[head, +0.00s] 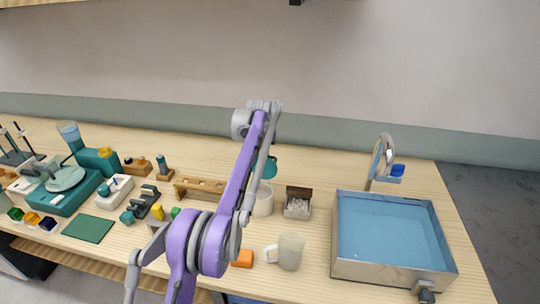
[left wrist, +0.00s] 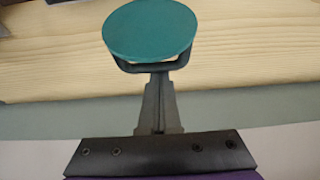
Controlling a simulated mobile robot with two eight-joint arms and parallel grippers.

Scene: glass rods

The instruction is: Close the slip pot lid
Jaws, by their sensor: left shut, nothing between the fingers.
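The slip pot looks to be the pale round pot (head: 264,203) near the middle of the table, partly behind my purple arm. A teal lid (head: 270,168) shows above and behind it, apart from the pot's rim and apparently raised. In the left wrist view the teal round lid (left wrist: 150,30) fills the top middle, its flat face showing. My left gripper (left wrist: 157,82) is shut and empty, its dark fingers pointing at the lid's lower edge. A dark curved piece shows under that edge; whether the fingers touch it I cannot tell. In the head view my arm hides the left gripper. My right gripper is not in view.
A small box (head: 297,204) and a frosted mug (head: 290,252) stand right of the pot, with an orange block (head: 243,259) in front. A wooden rack (head: 200,188) is to the left. A large blue basin (head: 388,235) fills the right end.

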